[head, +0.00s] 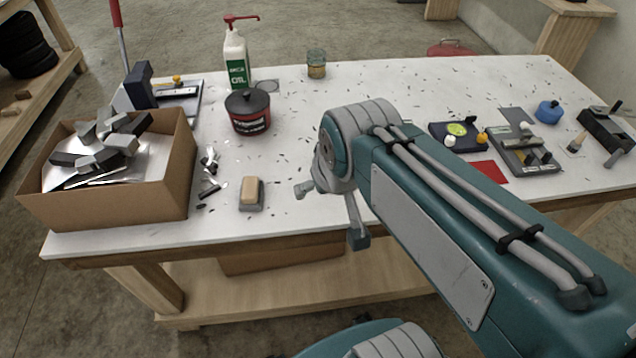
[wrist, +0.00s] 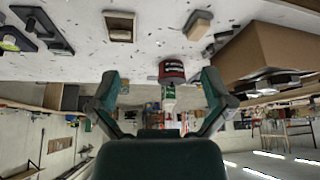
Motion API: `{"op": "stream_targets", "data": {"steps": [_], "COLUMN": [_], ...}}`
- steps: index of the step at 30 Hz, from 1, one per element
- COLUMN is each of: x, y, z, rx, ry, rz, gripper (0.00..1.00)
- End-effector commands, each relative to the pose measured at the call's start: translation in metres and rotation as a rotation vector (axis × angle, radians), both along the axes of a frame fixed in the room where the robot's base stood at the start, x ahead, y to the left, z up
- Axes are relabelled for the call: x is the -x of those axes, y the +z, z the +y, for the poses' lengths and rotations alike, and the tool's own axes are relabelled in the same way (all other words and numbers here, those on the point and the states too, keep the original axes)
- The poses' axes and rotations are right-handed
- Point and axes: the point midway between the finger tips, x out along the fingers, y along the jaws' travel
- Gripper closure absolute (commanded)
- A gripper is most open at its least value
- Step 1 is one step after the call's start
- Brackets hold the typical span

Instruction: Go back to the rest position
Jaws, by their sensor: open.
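My gripper (head: 331,213) is above the front edge of the white workbench (head: 290,190) in the head view, with my teal arm reaching in from the lower right. In the wrist view my gripper (wrist: 162,88) has its two fingers wide apart with nothing between them. That view is upside down, and the red and black tub (wrist: 172,71) and the green-labelled bottle (wrist: 168,97) show beyond the fingers. In the head view, part of the gripper is hidden behind my wrist.
A cardboard box (head: 110,205) of metal offcuts stands at the bench's left. A brush-like block (head: 251,194), the tub (head: 248,112) and a pump bottle (head: 236,55) stand near it. Dark trays (head: 527,150) and a clamp-like tool (head: 607,130) lie at the right. Metal chips dot the bench.

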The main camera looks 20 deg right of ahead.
Motion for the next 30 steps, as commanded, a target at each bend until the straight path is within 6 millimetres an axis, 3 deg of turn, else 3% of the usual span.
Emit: {"op": "stream_targets", "data": {"steps": [3, 7, 30], "x": [0.026, 0.038, 0.039], "y": [0.002, 0.002, 0.002], "z": [0.010, 0.013, 0.013], "rx": [0.001, 0.000, 0.000], "ry": [0.033, 0.047, 0.047], "rz": [-0.016, -0.018, -0.017], "gripper": [0.00, 0.00, 0.00]}}
